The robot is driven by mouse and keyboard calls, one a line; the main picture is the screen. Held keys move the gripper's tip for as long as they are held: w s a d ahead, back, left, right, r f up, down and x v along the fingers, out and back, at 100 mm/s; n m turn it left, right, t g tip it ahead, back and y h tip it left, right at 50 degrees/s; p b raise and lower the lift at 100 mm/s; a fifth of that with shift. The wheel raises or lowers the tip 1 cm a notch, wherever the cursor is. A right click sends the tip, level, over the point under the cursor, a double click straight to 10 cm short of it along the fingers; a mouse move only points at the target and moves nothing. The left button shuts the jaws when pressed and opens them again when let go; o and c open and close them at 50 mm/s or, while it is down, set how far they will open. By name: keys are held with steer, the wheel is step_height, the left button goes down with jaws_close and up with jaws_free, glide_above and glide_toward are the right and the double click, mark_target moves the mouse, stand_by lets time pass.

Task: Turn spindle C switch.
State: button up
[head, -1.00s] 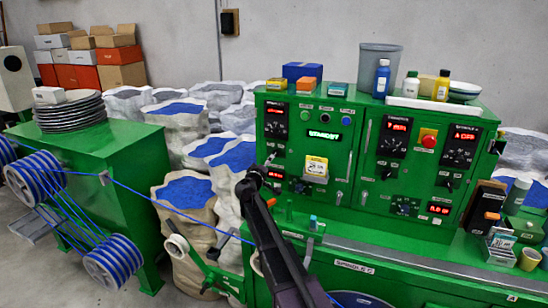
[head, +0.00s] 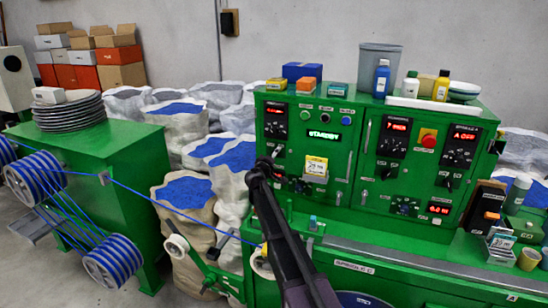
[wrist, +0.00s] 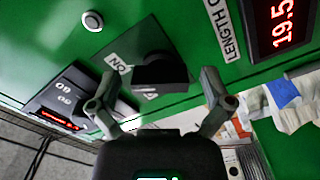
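The black switch knob (wrist: 160,72) with an "ON" label sits on the green panel in the wrist view. A red display reading 19.5, labelled "LENGTH C", is beside it. My gripper (wrist: 161,78) is open, with one finger on each side of the knob; whether either touches it I cannot tell. In the head view my gripper (head: 275,154) is at the left part of the green control cabinet (head: 335,205), and the arm hides part of that panel. The knob is hard to make out there.
A round silver button (wrist: 92,21) and another black display unit (wrist: 62,105) are near the knob. A blue cable (head: 165,207) runs from the spools towards the machine. Sacks stand behind.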

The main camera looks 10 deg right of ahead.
steer(key=c, duration=1)
steer(key=shift+n, duration=0.4)
steer(key=n, duration=0.5)
steer(key=shift+r, duration=0.1)
steer(key=n, duration=0.6)
steer(key=o, duration=1.2)
steer(key=shift+c, duration=0.2)
